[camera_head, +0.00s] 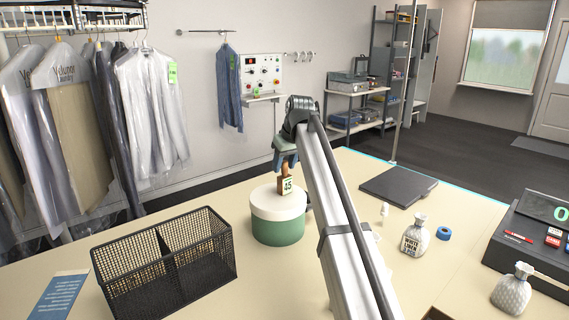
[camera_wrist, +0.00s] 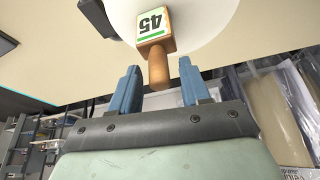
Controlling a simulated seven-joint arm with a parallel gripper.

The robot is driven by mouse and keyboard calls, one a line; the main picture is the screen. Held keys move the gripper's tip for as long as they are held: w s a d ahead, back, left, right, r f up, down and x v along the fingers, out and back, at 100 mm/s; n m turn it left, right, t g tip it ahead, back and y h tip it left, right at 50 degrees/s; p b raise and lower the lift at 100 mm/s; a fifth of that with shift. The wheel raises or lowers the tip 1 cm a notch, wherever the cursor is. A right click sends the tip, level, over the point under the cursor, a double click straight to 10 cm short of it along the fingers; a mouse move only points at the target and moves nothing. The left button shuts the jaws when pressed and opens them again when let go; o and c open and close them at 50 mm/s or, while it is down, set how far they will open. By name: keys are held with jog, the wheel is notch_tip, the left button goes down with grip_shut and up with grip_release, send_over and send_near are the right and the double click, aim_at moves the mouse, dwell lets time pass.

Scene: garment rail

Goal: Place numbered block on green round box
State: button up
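The numbered block (camera_head: 287,186) is a small wooden block with a peg-like handle and a white label reading 45 with a green stripe. It appears to stand upright on the white lid of the green round box (camera_head: 278,229). In the wrist view the block (camera_wrist: 154,28) shows against the white lid (camera_wrist: 205,18). My gripper (camera_head: 285,161) is just above the box, pointing down at the block. In the wrist view its blue fingers (camera_wrist: 158,80) are apart on either side of the handle's end, with a gap on both sides.
A black mesh basket (camera_head: 166,262) stands left of the box. Right of my arm are a dark flat plate (camera_head: 398,186), tied bags (camera_head: 415,236), blue tape (camera_head: 443,233) and a register (camera_head: 533,240). Garments (camera_head: 150,110) hang behind the table.

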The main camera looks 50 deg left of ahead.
jog(key=v, duration=1.2)
jog(key=shift+r, duration=0.2)
jog(key=shift+w+a, duration=0.1)
